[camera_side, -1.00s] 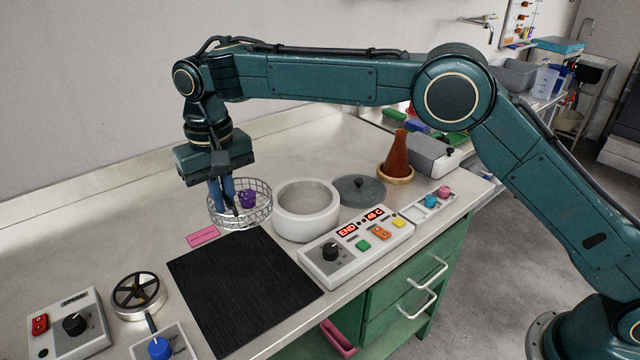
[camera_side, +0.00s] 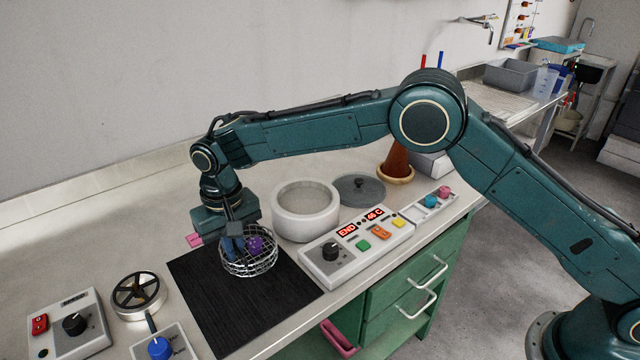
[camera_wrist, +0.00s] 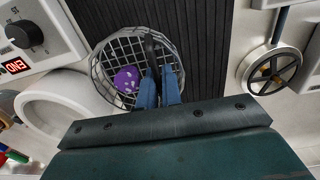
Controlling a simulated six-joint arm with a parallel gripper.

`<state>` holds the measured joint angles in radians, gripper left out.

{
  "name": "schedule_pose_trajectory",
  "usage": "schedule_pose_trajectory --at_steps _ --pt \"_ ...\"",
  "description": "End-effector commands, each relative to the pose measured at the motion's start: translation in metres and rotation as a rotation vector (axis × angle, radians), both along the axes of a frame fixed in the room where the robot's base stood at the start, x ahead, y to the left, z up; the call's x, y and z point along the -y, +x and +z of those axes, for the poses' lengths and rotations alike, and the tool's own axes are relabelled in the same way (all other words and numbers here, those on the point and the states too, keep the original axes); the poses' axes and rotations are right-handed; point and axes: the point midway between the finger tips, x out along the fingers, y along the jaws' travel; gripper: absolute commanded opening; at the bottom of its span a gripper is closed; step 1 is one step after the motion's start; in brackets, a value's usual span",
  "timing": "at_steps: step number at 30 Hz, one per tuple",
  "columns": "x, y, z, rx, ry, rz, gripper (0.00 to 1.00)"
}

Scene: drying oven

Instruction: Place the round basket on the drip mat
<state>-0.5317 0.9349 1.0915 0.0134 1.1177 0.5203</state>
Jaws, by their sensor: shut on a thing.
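The round wire basket (camera_side: 262,268) is over the upper right part of the black drip mat (camera_side: 225,315). A purple lump (camera_side: 255,244) with pale marks lies inside it. My gripper (camera_side: 234,250) is shut on the basket, with its blue fingers reaching down into it. In the wrist view the basket (camera_wrist: 104,78) shows around the fingertips (camera_wrist: 158,72), and the ribbed mat (camera_wrist: 210,45) lies beyond it. I cannot tell whether the basket's bottom touches the mat or is slightly above it.
A white round oven pot (camera_side: 305,222) stands close to the right of the basket, with its grey lid (camera_side: 358,188) beyond. A control panel (camera_side: 355,250) borders the mat's right side. A handwheel (camera_side: 138,294) stands left of the mat. The mat's front is clear.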

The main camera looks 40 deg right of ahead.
Motion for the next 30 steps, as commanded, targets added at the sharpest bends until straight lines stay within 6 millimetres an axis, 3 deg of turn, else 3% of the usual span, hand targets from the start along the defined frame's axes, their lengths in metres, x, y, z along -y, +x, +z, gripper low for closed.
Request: schedule_pose_trajectory --at_steps 10,25,29,30 --pt "0.000 -0.001 -0.036 -0.002 -0.001 0.000 0.00" --pt "0.000 0.000 -0.042 0.000 0.000 0.000 0.00" --pt "0.000 0.000 -0.043 -0.001 0.000 0.000 0.28" --pt "0.000 0.000 -0.042 -0.001 0.000 0.000 0.28"
